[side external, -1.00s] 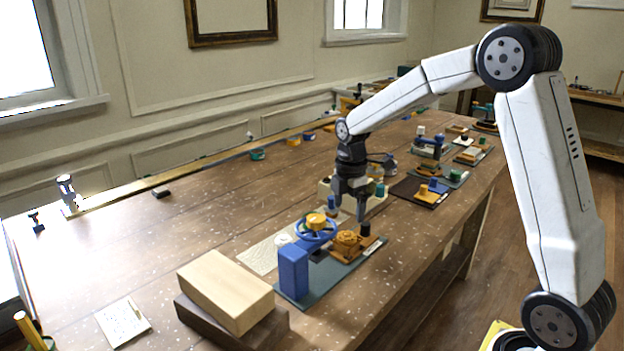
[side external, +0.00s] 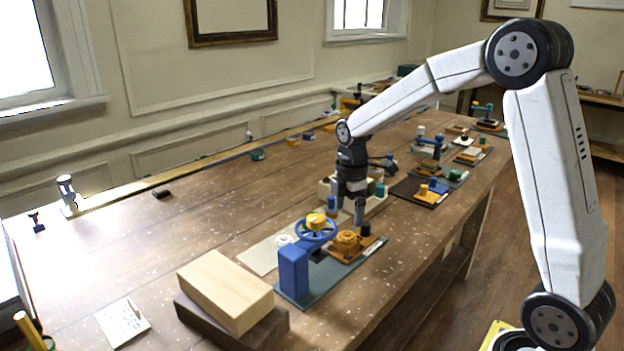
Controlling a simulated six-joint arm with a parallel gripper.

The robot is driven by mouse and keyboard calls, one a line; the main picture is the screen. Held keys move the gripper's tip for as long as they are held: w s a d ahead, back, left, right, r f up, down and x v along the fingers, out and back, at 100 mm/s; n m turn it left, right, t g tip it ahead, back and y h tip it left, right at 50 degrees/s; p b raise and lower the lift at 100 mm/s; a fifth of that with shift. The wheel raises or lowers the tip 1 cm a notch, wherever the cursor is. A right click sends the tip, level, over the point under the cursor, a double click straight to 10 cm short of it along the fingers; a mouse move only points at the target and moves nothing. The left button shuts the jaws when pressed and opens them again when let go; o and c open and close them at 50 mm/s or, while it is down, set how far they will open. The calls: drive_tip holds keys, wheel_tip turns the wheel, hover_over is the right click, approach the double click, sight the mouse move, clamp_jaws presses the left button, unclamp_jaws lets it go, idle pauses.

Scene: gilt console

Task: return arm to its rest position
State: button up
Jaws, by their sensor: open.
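My gripper (side external: 346,216) points down over the long wooden table (side external: 225,225). Its fingers are apart and nothing shows between them. It hangs above the back part of a dark green board (side external: 318,290), which carries a blue stand with a blue handwheel (side external: 316,229) and an orange part (side external: 347,243). From this angle I cannot tell the exact height of the fingertips above the board. The fingers partly hide a pale tray (side external: 374,205) behind them.
A pale wooden block (side external: 225,290) on a darker one stands at the front left of the table. Several boards with small fixtures, such as a dark board (side external: 419,192), line the right side. The table's left middle is mostly clear.

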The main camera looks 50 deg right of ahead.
drive_tip(key=s+a+f+m, duration=0.2)
drive_tip(key=s+a+m, duration=0.1)
drive_tip(key=s+m, duration=0.1)
drive_tip(key=s+a+f+m+t, duration=0.1)
drive_tip(key=s+a+m, duration=0.2)
drive_tip(key=s+m, duration=0.1)
drive_tip(key=s+a+f+m+t, duration=0.1)
drive_tip(key=s+a+f+m, duration=0.1)
drive_tip(key=s+a+m, duration=0.1)
drive_tip(key=shift+s+a+f+m, duration=0.2)
drive_tip(key=shift+s+m, duration=0.25)
drive_tip(key=shift+s, duration=0.05)
drive_tip(key=shift+s+a+f+m, duration=0.15)
drive_tip(key=shift+s+a+m, duration=0.05)
drive_tip(key=shift+s+m, duration=0.25)
drive_tip(key=shift+s+a+f+m, duration=0.2)
drive_tip(key=shift+s+m, duration=0.3)
drive_tip(key=shift+s, duration=0.05)
